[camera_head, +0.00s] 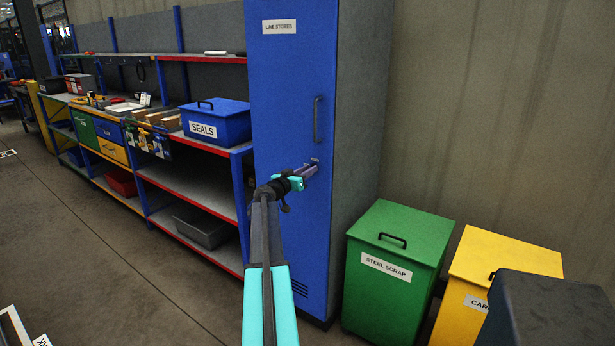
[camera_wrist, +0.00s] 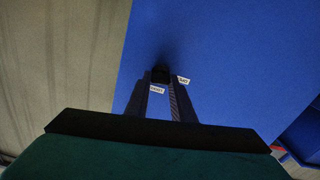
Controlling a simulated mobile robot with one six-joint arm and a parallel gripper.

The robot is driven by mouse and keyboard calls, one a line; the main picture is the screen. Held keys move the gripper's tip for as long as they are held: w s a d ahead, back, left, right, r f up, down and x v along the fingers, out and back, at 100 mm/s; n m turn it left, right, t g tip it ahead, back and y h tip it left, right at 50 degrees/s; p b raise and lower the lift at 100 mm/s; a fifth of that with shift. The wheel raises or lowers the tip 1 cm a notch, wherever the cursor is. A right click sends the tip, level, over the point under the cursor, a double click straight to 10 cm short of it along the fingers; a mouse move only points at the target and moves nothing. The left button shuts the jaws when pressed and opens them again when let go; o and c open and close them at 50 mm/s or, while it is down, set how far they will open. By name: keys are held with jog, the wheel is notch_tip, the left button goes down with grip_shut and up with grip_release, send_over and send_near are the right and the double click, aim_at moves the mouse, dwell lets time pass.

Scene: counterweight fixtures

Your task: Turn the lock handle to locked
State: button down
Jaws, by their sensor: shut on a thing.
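The tall blue cabinet (camera_head: 290,110) labelled LINE STORES has its door closed. Its lock handle (camera_wrist: 160,73) is a small dark piece on the door, and only part of it shows between my fingers in the wrist view. My gripper (camera_head: 311,168) reaches the door below the long vertical pull handle (camera_head: 318,119). In the wrist view my gripper (camera_wrist: 160,88) is shut on the lock handle. Two small white labels (camera_wrist: 183,80) show beside the handle; their text is too small to read surely. The handle's exact angle is hard to tell.
A green STEEL SCRAP bin (camera_head: 400,250) and a yellow bin (camera_head: 510,255) stand right of the cabinet. A workbench shelf (camera_head: 190,190) with a blue SEALS box (camera_head: 218,122) is on the left. The floor in front of the shelving is clear.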

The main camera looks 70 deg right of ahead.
jog(key=n+b, duration=0.2)
jog(key=n, duration=0.3)
jog(key=n+b, duration=0.2)
jog(key=n, duration=0.3)
jog(key=n+b, duration=0.2)
jog(key=n, duration=0.4)
jog(key=shift+w+f, duration=0.1)
jog(key=shift+w, duration=0.15)
dwell(0.4)
jog(key=c, duration=1.5)
grip_release()
